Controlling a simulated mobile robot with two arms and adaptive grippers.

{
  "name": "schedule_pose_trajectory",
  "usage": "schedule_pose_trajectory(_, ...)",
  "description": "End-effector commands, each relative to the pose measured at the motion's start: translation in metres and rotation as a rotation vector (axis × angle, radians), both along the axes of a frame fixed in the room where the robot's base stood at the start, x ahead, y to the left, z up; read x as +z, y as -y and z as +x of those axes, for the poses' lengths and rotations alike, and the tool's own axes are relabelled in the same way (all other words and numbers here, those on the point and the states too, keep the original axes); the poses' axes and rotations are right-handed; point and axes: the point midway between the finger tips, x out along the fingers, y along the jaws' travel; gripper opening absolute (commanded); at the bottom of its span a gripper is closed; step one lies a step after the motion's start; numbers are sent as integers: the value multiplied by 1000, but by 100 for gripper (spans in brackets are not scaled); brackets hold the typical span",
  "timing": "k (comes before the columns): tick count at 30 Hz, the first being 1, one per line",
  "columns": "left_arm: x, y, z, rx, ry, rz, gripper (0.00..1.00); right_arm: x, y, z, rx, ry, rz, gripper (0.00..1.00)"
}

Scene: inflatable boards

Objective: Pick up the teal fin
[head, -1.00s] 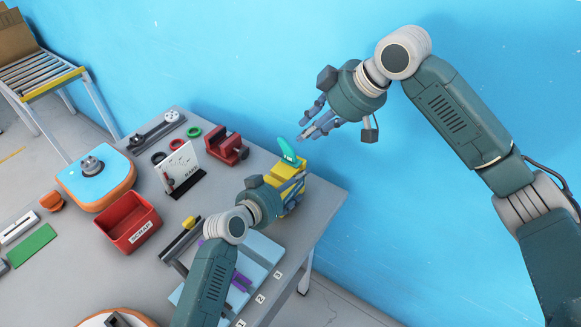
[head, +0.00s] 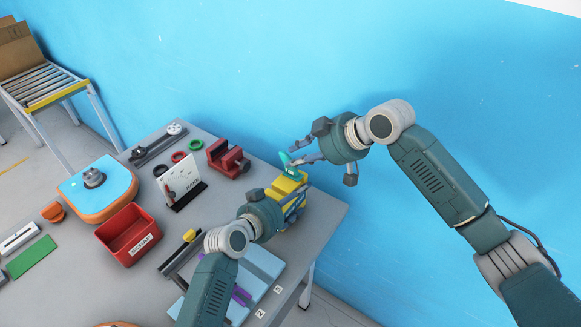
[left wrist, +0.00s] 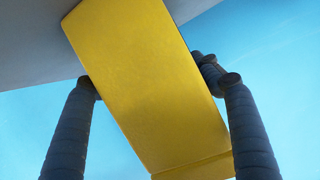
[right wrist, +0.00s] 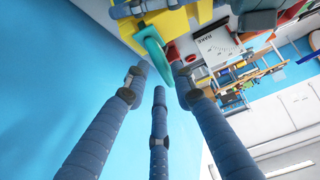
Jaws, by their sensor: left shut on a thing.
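The teal fin (head: 285,160) stands up from the top of a yellow block (head: 283,186) near the table's far right edge. In the right wrist view the teal fin (right wrist: 153,48) lies just beyond my fingertips. My right gripper (head: 298,155) is open, with its fingers close to the fin; I cannot tell whether they touch it. In the right wrist view its fingers (right wrist: 160,85) are spread apart and empty. My left gripper (head: 292,203) is shut on the yellow block, whose yellow face (left wrist: 150,85) fills the space between its fingers. The fin's lower end is partly hidden.
A red vise (head: 228,158) and a white upright card (head: 180,182) stand left of the block. A red scrap bin (head: 127,235), a blue-topped orange board (head: 97,190) and a light blue tray (head: 262,265) are on the grey table (head: 215,205). A blue wall is behind.

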Motion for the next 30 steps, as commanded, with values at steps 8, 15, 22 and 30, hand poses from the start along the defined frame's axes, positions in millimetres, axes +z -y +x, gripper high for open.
schedule_pose_trajectory(8, 0, 0, 0, -1, -1, 0, 38, -23, -19, 12, 0, -1, 1, 26)
schedule_pose_trajectory(15, -1, 0, 0, -1, -1, 0, 38, -24, -19, 13, 0, 0, 0, 22)
schedule_pose_trajectory(22, -1, 0, 0, -1, -1, 0, 38, -23, -19, 13, 0, 0, 0, 0)
schedule_pose_trajectory(30, -1, 0, 0, -1, -1, 0, 38, -14, -19, 13, 0, 3, 2, 0)
